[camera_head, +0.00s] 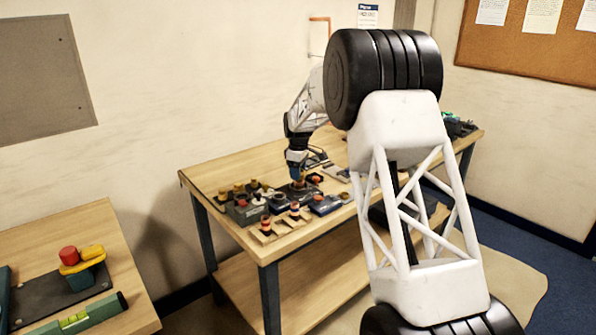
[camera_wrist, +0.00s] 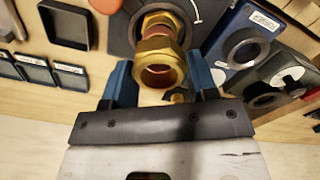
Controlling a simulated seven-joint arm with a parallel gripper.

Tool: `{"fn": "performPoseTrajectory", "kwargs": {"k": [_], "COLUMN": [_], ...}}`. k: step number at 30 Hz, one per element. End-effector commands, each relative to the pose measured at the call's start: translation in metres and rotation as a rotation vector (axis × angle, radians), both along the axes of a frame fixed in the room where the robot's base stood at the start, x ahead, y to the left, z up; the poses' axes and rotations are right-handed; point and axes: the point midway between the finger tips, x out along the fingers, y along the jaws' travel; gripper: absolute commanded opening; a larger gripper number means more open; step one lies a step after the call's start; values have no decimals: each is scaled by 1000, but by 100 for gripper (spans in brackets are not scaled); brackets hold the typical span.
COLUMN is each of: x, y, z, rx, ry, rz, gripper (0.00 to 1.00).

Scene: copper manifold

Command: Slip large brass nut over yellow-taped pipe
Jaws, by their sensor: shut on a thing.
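My gripper (camera_head: 297,172) points down over the workbench, low among the small parts. In the wrist view its two blue fingers stand either side of a large brass nut (camera_wrist: 159,70), and it is shut on that nut. Reddish copper pipe shows through the nut's opening and just behind it (camera_wrist: 157,34). Another brass fitting (camera_wrist: 160,18) sits further back on the pipe, at a dark round base. Yellow tape cannot be made out in either view. In the head view the nut is too small and covered to tell its seating.
The workbench (camera_head: 232,165) holds several labelled dark blocks and trays close around my gripper. A blue block with a round hole (camera_wrist: 240,48) and a grey block (camera_wrist: 268,90) are at the right in the wrist view. A second bench (camera_head: 120,262) stands at lower left.

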Motion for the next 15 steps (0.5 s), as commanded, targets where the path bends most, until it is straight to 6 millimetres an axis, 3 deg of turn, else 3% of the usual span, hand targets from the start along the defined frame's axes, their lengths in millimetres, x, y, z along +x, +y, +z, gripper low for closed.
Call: {"fn": "performPoseTrajectory", "kwargs": {"k": [15], "x": [0], "y": [0], "z": [-5], "rx": [0], "ry": [0], "rz": [0], "gripper": [28]}}
